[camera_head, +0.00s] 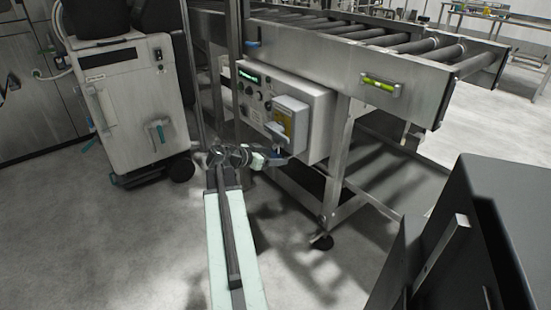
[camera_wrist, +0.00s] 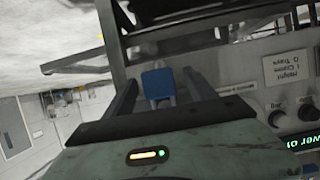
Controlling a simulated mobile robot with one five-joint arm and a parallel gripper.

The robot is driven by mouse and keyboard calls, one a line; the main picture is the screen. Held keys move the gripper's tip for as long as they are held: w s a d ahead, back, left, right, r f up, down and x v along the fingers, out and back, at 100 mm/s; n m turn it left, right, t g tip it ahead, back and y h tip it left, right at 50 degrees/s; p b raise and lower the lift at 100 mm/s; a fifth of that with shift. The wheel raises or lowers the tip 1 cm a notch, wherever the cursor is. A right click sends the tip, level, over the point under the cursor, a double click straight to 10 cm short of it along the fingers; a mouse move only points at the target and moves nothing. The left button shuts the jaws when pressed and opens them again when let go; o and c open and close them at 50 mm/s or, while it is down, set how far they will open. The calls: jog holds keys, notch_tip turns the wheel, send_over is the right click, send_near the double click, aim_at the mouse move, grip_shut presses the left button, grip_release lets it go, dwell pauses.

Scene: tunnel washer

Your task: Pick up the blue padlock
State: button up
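The blue padlock (camera_wrist: 158,82) shows in the wrist view with its square blue body facing me and a grey part below it. It stands between the two dark fingers of my gripper (camera_wrist: 161,95), with visible gaps on both sides. The fingers are apart and do not appear to touch it. In the head view my gripper (camera_head: 272,159) is at the lower left of the grey control box (camera_head: 316,118). I cannot clearly make out the padlock there, nor tell what it is attached to.
The control box has knobs, a green display and a grey switch (camera_head: 287,122) with a yellow label. A roller conveyor (camera_head: 400,75) runs above it. A white wheeled machine (camera_head: 140,105) stands left. Dark cabinets (camera_head: 475,240) are at the lower right. The floor below is partly clear.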

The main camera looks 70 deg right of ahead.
grip_shut()
jog(key=shift+r, duration=0.15)
